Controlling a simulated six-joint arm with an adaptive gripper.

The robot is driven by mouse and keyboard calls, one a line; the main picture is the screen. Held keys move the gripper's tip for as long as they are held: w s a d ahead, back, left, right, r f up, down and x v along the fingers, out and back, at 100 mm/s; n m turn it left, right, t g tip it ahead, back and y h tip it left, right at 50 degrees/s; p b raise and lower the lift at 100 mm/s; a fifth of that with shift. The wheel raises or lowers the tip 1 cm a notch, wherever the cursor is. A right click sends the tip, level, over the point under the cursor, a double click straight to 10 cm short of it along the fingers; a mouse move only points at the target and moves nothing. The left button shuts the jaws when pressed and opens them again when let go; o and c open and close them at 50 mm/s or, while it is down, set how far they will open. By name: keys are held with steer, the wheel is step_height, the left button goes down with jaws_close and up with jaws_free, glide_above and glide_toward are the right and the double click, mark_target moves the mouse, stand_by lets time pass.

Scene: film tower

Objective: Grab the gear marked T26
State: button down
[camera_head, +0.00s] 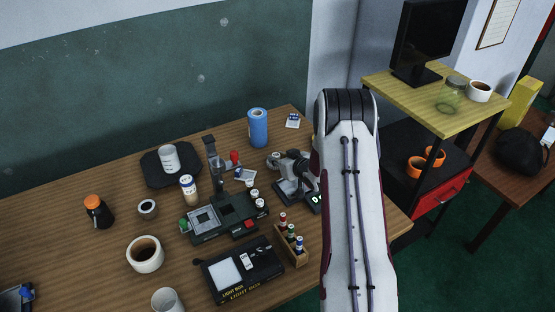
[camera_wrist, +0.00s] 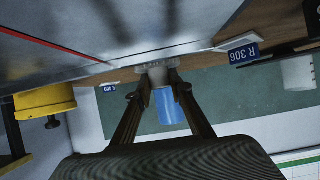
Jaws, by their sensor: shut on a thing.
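My gripper (camera_head: 280,161) is over the right part of the wooden table, beside and above a scale. In the wrist view the two dark fingers of my gripper (camera_wrist: 159,78) are closed on a small grey-white piece (camera_wrist: 157,72), which may be a gear. Its marking cannot be read, so I cannot tell whether it is T26. My fingers and arm hide part of it. No T26 marking is legible in either view.
A blue cylinder (camera_head: 258,128) stands behind my gripper. A film device (camera_head: 225,216), light box (camera_head: 241,271) and wooden vial rack (camera_head: 291,246) lie in front.

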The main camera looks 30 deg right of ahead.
mark_target(278, 157)
steer(key=shift+r, duration=4.9)
